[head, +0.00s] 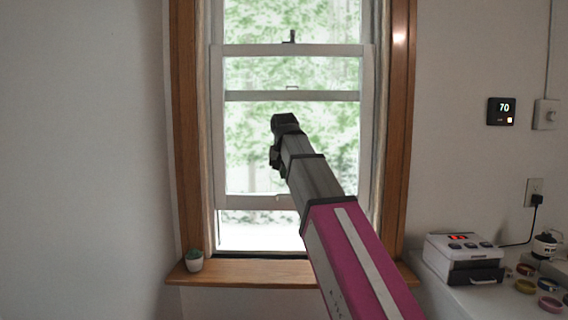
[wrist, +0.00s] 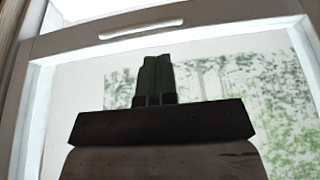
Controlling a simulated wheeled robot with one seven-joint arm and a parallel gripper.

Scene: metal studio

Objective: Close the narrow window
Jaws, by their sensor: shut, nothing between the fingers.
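The narrow window (head: 216,130) stands straight ahead in a brown wooden frame. Its pale sliding sash is raised, with an open gap between its bottom rail (head: 258,202) and the sill. A small dark latch (head: 292,37) sits on the sash's top rail. My arm reaches up in front of the glass and hides part of the window; my fingers are hard to make out in the head view. In the wrist view my gripper (wrist: 155,78) is shut and empty in front of the pane. A pale rail with a slim light handle (wrist: 140,30) lies beyond the fingertips, apart from them.
At the right, a white counter (head: 478,300) holds a white device (head: 464,258) and several coloured rings. A black thermostat (head: 501,111) hangs on the right wall. The left wall is bare.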

